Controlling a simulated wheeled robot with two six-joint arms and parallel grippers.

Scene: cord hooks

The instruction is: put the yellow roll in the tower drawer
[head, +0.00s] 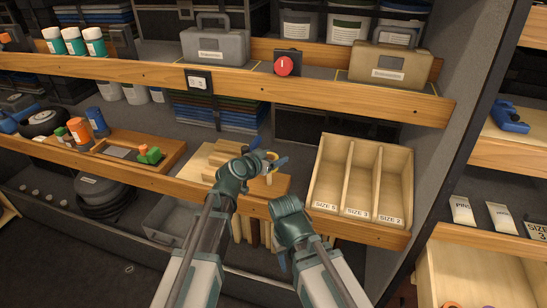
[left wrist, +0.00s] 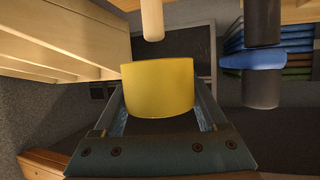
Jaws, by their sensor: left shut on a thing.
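My left gripper (head: 265,158) is over the middle shelf, shut on the yellow roll (left wrist: 158,88). In the left wrist view the roll sits between both fingers, and a pale peg (left wrist: 152,20) ends a little apart from it. In the head view only a small part of the yellow roll (head: 271,156) shows between the fingers, above a wooden peg (head: 269,179) on a board. A pale wooden drawer (head: 478,272) stands open in the right-hand tower, cut off by the picture edge. My right gripper (head: 283,262) hangs low before the shelf, mostly hidden by its arm.
A three-compartment wooden box (head: 323,165) with size labels stands just right of my left gripper. The upper shelf edge (head: 230,85) runs above it, with a red button (head: 284,66). The tower's side wall (head: 460,130) separates the shelf from the tower.

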